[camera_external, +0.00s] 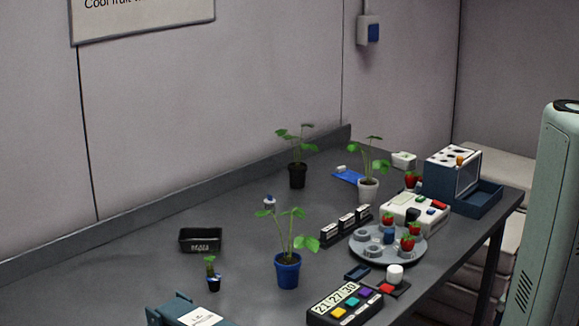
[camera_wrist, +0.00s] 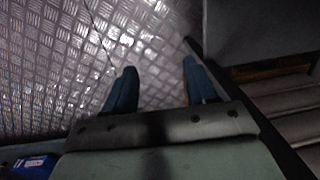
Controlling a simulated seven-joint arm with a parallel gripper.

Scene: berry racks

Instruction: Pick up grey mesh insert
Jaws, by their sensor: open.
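I cannot make out a grey mesh insert for certain in either view. A small black basket (camera_external: 200,240) with pale lettering sits on the left part of the grey table (camera_external: 130,262); its inside is too dark to tell what it holds. In the wrist view my gripper (camera_wrist: 158,72) is open, its two blue fingers apart with nothing between them. It points at a diamond-plate metal floor (camera_wrist: 60,70), away from the objects on the table. My gripper does not show in the external view.
Several potted plants stand on the table, one in a blue pot (camera_external: 287,271) near the middle. A round grey tray (camera_external: 372,257) with strawberries and cups is to the right. A number box (camera_external: 343,304) is at the front, and a blue-and-white machine (camera_external: 453,172) at the far right.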

